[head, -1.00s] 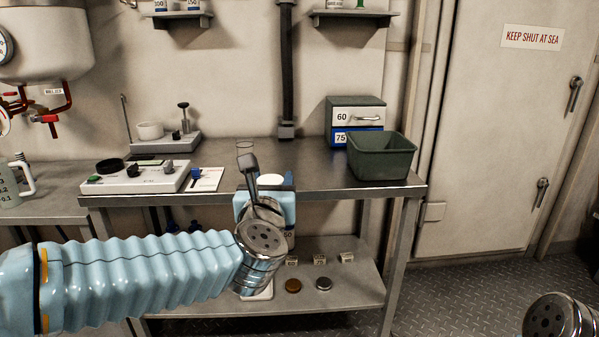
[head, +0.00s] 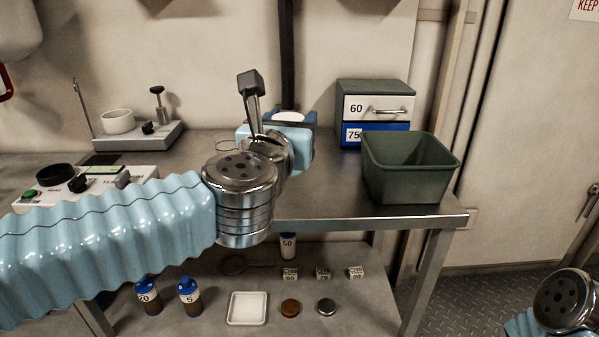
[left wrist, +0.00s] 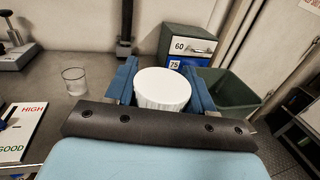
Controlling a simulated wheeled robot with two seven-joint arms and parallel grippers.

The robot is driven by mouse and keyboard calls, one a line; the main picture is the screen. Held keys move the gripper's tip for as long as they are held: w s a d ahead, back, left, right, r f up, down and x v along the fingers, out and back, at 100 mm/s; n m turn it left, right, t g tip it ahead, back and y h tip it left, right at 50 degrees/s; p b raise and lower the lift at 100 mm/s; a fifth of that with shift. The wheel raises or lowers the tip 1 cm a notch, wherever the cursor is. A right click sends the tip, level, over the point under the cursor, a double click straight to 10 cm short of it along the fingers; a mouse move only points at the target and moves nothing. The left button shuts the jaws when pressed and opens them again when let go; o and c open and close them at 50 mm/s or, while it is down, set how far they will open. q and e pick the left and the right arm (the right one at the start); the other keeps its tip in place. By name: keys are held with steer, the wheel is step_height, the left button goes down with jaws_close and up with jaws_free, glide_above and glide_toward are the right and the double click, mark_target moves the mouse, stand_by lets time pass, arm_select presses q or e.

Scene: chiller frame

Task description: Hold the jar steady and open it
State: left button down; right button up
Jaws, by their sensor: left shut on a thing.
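The jar shows as a round white lid (left wrist: 163,88) in the left wrist view. The lid (head: 289,118) is small in the head view, and the jar's body is mostly hidden behind my gripper. My left gripper (left wrist: 160,98) is shut on the jar, with a blue finger on each side of it. In the head view my left gripper (head: 284,132) is over the steel bench, left of the drawer unit. I cannot tell whether the jar touches the bench. My right arm shows only in part at the lower right, and its gripper is out of view.
A green bin (head: 410,178) stands at the bench's right front, before a drawer unit (head: 375,108) marked 60 and 75. A clear glass (left wrist: 74,82) stands left of the jar. A scale (head: 95,185) is at the left. The lower shelf (head: 365,305) holds bottles, a white tray and lids.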

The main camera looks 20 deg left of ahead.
arm_select(q)
steer(key=w+a+f, duration=0.1)
steer(key=w+f, duration=0.3)
steer(key=w+a+f+b, duration=0.1)
steer(key=w+f, duration=0.3)
steer(key=w, duration=0.1)
steer(key=w+a+f, duration=0.1)
steer(key=w+f, duration=0.3)
steer(key=shift+w+b, duration=0.25)
steer(key=shift+b, duration=0.05)
steer(key=shift+f, duration=0.4)
steer(key=shift+s, duration=0.1)
steer(key=shift+f+b, duration=0.2)
steer(key=shift+b, duration=0.1)
steer(key=shift+c, duration=2)
jaws_free()
steer(key=shift+r, duration=0.15)
